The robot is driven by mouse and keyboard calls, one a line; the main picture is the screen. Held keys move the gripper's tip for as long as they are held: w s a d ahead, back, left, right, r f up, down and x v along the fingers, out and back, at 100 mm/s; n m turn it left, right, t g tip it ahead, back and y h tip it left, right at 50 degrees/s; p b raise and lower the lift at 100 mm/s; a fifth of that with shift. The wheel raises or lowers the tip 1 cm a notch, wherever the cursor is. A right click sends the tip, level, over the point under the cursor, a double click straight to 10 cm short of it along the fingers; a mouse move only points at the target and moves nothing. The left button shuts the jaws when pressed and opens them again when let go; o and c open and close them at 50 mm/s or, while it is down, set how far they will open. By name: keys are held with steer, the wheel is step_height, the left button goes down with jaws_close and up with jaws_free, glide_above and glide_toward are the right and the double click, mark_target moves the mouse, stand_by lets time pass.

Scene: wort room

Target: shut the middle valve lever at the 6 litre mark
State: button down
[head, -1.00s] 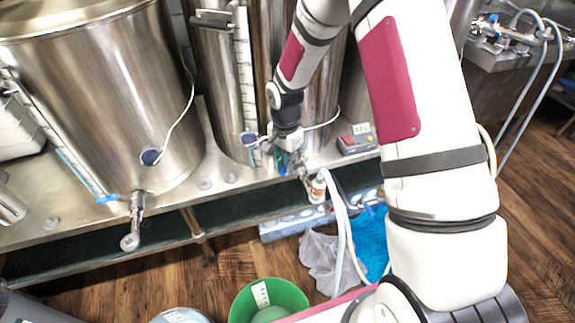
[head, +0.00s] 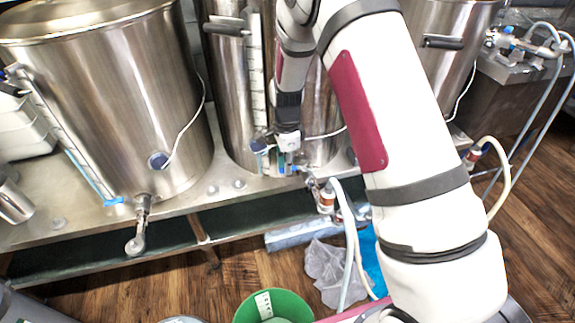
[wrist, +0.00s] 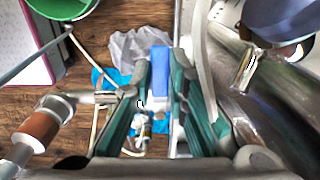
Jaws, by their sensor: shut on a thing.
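The middle kettle (head: 228,105) is a steel vessel with a white level scale (head: 257,75) on its front. Its valve sits low on the front, partly hidden by my gripper. My gripper (head: 283,165) is at this valve, pointing down. In the wrist view the blue valve lever (wrist: 160,72) shows between the green-padded fingers of my gripper (wrist: 165,95), which are shut on it. The lever's exact angle and the liquid level at the 6 litre mark are too small to read.
A left kettle (head: 100,100) with its own valve (head: 140,225) and a right kettle (head: 425,75) stand on the steel bench (head: 180,205). White hoses (head: 348,225) hang from the middle valve. A green bucket (head: 272,303) and a clear bag (head: 326,270) are on the wooden floor.

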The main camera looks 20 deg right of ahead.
steer(key=shift+w, duration=0.1)
stand_by(0.3)
steer(key=c, duration=1.6)
jaws_free()
steer(key=shift+o, duration=0.2)
step_height(320, 180, up, 12)
